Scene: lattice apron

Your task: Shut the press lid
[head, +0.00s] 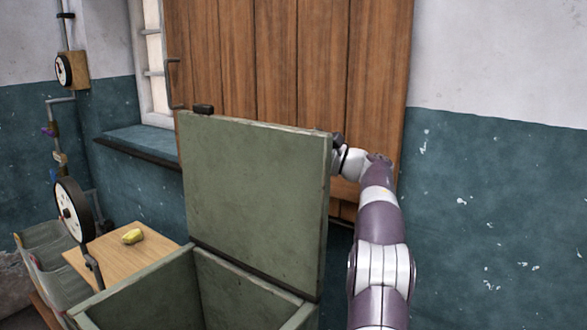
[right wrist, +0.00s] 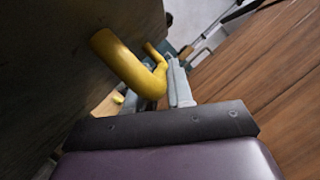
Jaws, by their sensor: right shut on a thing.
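The press is a green box (head: 140,297) with its green lid (head: 255,190) standing upright, open, at the back edge. A small black block (head: 204,110) sits at the lid's top left corner. My right arm reaches behind the lid's right edge, and the lid hides its gripper in the head view. In the right wrist view the lid's outer face (right wrist: 75,55) is dark and carries a yellow bar handle (right wrist: 128,68). My right gripper (right wrist: 178,85) is shut on this handle near its bent end. My left gripper is not in view.
A wooden shutter (head: 280,60) and teal wall stand close behind the lid. A small wooden table (head: 85,262) with a yellow object (head: 132,237) is at left, beside a dial gauge (head: 70,210). The box opening looks empty where visible.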

